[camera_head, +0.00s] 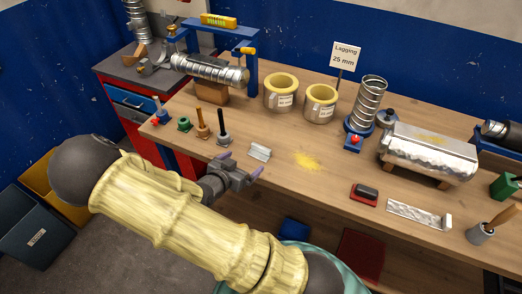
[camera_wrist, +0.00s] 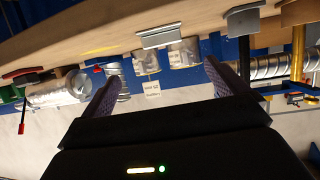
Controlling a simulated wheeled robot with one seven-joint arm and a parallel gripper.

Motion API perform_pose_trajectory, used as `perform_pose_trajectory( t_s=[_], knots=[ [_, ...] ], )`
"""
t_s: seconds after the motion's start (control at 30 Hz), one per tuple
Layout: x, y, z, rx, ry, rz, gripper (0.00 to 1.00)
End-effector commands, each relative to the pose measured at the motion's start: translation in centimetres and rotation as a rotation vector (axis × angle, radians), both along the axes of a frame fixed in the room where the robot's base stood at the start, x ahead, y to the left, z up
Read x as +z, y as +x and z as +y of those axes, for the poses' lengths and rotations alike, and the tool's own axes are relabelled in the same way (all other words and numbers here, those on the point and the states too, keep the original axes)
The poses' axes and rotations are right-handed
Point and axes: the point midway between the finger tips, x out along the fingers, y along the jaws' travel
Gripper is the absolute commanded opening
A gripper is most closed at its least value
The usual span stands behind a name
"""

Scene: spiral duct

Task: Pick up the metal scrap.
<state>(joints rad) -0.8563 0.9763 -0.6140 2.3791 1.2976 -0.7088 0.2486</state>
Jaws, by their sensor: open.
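A small bent piece of grey sheet metal, which looks like the metal scrap (camera_head: 260,151), lies on the wooden bench near its front edge. In the wrist view the metal scrap (camera_wrist: 158,36) shows upside down, ahead of and roughly between the fingers. My gripper (camera_head: 242,164) is open and empty, at the bench's front edge, just short of the scrap and slightly left of it. In the wrist view both fingers of my gripper (camera_wrist: 160,86) are spread with nothing between them.
Yellow dust (camera_head: 307,161) lies right of the scrap. A black-handled tool (camera_head: 223,134) and other upright tools stand to its left. Two lagging rings (camera_head: 281,93) (camera_head: 320,103) stand behind. A red-and-black block (camera_head: 364,194) and a flat metal strip (camera_head: 418,214) lie further right.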

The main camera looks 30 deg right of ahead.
Motion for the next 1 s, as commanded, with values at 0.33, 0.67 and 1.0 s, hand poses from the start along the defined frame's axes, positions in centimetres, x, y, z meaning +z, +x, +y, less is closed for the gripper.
perform_pose_trajectory(
  t_s=[0.33,0.67,1.0],
  knots=[
    [-2.2,3.2,-5.0,-0.003,-0.001,0.001,0.98],
    [-3.5,4.7,-7.2,0.001,0.002,0.001,0.98],
    [-3.6,5.1,-7.7,-0.001,0.0,0.002,0.98]
  ],
)
